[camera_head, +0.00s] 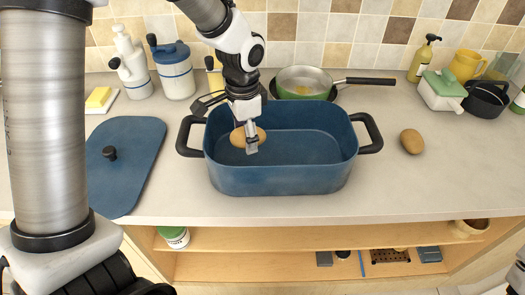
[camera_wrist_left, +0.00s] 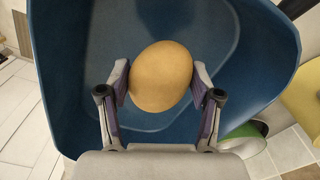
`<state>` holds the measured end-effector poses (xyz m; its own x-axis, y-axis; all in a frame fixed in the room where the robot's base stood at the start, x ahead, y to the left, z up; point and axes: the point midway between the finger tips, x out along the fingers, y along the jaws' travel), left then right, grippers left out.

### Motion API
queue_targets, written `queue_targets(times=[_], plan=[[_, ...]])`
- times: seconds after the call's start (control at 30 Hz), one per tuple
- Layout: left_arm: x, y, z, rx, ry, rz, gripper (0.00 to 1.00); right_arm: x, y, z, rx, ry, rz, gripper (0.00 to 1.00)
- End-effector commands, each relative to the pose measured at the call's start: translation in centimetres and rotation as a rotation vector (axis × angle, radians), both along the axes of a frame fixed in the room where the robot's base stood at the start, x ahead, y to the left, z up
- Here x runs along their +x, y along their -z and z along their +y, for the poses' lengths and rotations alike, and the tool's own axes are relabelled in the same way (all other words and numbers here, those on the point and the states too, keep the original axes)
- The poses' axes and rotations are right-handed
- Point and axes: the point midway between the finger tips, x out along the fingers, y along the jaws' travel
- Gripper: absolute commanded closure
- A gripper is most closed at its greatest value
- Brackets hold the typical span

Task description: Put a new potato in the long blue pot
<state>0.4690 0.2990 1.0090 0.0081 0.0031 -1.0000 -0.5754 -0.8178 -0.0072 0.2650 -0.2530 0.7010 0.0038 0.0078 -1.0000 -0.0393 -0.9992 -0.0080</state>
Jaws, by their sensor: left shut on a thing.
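The long blue pot (camera_head: 283,180) stands open on the counter, with a black handle at each end. My left gripper (camera_head: 250,140) reaches down over the left part of the pot's opening. It is shut on a brown potato (camera_head: 238,137). In the left wrist view the potato (camera_wrist_left: 161,76) sits between the two fingers, with the blue pot (camera_wrist_left: 60,60) behind it. I cannot tell whether the potato touches the pot's floor. Another potato (camera_head: 411,141) lies on the counter to the right of the pot. My right gripper is not in view.
The blue lid (camera_head: 130,180) with a black knob lies left of the pot. A green pan (camera_head: 303,82) stands behind the pot. Blue-topped jars (camera_head: 174,68) stand at the back left. A green-lidded dish (camera_head: 440,90) and a black pot (camera_head: 486,97) stand at the right.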

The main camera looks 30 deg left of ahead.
Motion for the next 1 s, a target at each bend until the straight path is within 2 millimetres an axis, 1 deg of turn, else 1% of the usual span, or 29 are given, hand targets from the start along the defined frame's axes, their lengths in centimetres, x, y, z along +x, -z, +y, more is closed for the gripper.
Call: queue_targets(times=[0.03, 0.17, 0.33, 0.7, 0.73, 0.77, 0.8, 1.0], plan=[[-0.1, 1.0, 0.0, -0.001, 0.001, 0.004, 0.82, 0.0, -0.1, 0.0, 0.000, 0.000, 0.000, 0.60], [0.0, 2.8, 0.0, 0.000, 0.000, 0.003, 0.82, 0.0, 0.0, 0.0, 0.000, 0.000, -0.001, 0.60], [0.0, 5.6, 0.0, 0.000, 0.001, 0.003, 0.82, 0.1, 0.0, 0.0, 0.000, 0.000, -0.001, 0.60], [0.0, 6.2, 0.0, -0.001, 0.001, -0.001, 0.82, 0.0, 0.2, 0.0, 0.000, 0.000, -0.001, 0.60], [0.0, 6.2, 0.0, -0.001, 0.001, -0.001, 0.29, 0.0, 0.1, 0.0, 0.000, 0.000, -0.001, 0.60], [0.0, 6.2, 0.0, -0.001, 0.001, -0.001, 0.18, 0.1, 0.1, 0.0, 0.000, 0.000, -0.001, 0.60], [0.0, 6.2, 0.0, -0.001, 0.001, -0.001, 0.11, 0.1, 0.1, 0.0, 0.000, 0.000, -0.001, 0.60], [0.0, 6.2, 0.0, -0.001, 0.001, -0.001, 0.11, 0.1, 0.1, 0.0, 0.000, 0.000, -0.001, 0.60]])
